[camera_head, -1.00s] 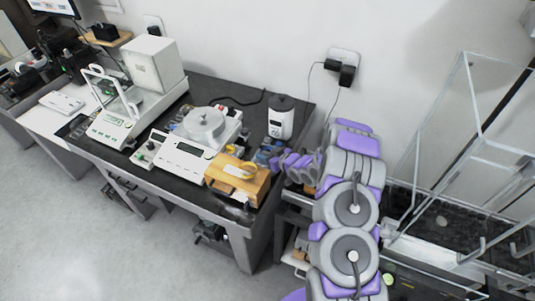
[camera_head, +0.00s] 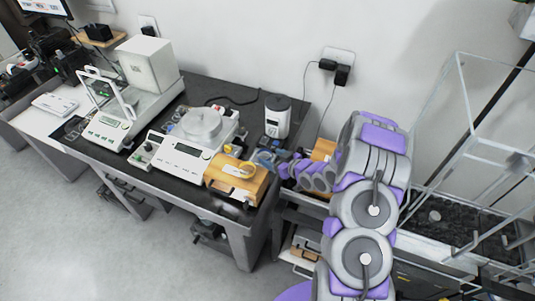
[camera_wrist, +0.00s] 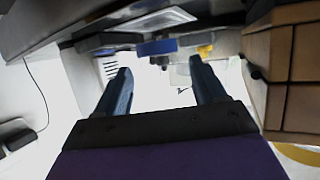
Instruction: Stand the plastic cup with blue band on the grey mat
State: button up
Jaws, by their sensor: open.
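My gripper (camera_wrist: 159,68) shows in the wrist view with its two dark blue fingers apart and nothing clearly held between them. In the head view my wrist reaches left to the right end of the black table (camera_head: 195,90), beside small blue items (camera_head: 265,157), and the gripper's fingers are not clear there. I cannot make out the cup or the grey mat for certain in either view.
A white balance (camera_head: 183,155) with a round pan stands left of my wrist, with a wooden box (camera_head: 236,181) in front. A white canister (camera_head: 278,116) stands behind. A boxy balance (camera_head: 130,95) is farther left. A clear frame (camera_head: 470,140) stands right of my arm.

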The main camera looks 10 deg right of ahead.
jog(key=s+d+r+m+g+h, duration=0.2)
jog(key=s+d+r+g+h, duration=0.15)
jog(key=s+r, duration=0.55)
jog(key=s+d+r+m+g+h, duration=0.1)
jog(key=s+d+r+g+h, duration=0.3)
jog(key=s+r, duration=0.45)
jog(key=s+a+r+m+g, duration=0.1)
jog(key=s+a+r+g, duration=0.1)
jog(key=s, duration=0.7)
jog(key=s+a+r+m+g, duration=0.1)
jog(key=s+a+r, duration=0.3)
jog(key=s, duration=0.6)
jog(key=s+a+r+m+g, duration=0.1)
jog(key=s+a+r+g, duration=0.2)
jog(key=s, duration=0.6)
jog(key=shift+s+a+r, duration=0.4)
jog(key=shift+a+r, duration=0.1)
jog(key=shift+a, duration=0.6)
